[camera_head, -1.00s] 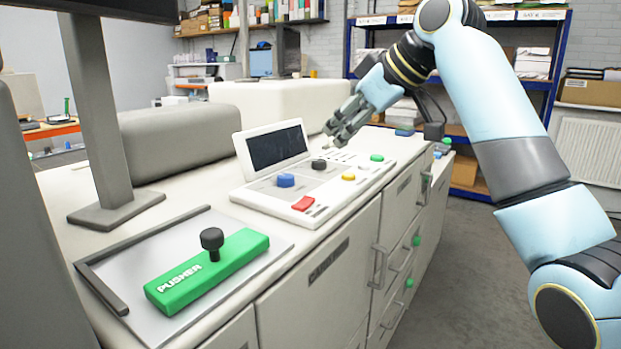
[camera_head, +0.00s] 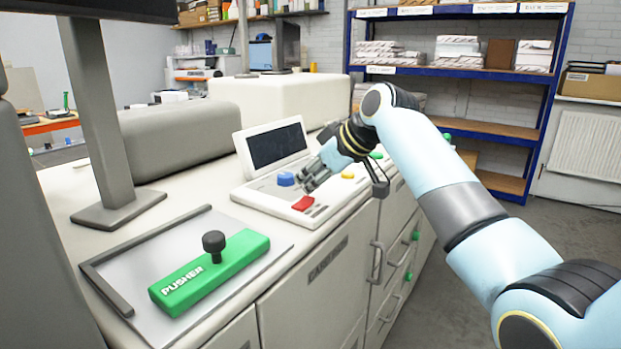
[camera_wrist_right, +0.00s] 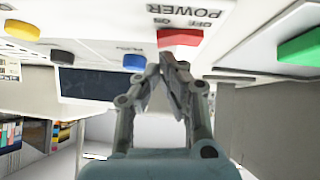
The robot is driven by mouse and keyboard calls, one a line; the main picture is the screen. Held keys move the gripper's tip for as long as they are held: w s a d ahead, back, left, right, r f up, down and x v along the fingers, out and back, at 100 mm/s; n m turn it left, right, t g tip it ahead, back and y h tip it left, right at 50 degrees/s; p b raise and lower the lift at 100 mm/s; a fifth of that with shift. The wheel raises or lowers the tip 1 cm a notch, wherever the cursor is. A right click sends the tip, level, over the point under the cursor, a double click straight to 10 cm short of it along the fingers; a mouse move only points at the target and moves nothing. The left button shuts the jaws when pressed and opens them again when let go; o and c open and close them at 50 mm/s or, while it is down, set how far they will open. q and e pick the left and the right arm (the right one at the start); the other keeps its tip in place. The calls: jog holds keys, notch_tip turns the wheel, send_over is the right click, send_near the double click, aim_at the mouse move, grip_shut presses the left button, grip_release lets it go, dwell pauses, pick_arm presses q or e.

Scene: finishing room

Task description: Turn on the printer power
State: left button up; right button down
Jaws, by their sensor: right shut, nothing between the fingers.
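The printer control panel (camera_head: 262,198) sits on the long white counter, with a tilted dark screen (camera_head: 277,146) at its back. A red rocker switch (camera_head: 303,203) is at its front edge; in the right wrist view the red switch (camera_wrist_right: 180,38) has the label "POWER" with "ON" and "OFF" beside it. My right gripper (camera_head: 306,187) is shut and empty, just above and behind the red switch, near the blue knob (camera_head: 286,179). In the right wrist view its fingertips (camera_wrist_right: 163,62) are close to the red switch; contact cannot be told. My left gripper is not in view.
A green block marked PUSHER (camera_head: 210,271) with a black knob lies on a grey tray (camera_head: 130,270) at the front left. A yellow button (camera_head: 348,175) and a green button (camera_head: 376,155) are farther along the panel. A grey monitor stand (camera_head: 118,205) stands at left.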

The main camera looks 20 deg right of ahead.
jog(key=shift+f, duration=0.3)
jog(key=shift+w+d+f, duration=0.1)
jog(key=shift+d+f, duration=0.05)
jog(key=shift+f, duration=0.15)
jog(key=shift+s+a+r+p, duration=0.3)
jog(key=shift+s+a+p, duration=0.3)
jog(key=shift+p, duration=0.45)
jog(key=shift+w+r, duration=0.1)
jog(key=shift+w, duration=0.05)
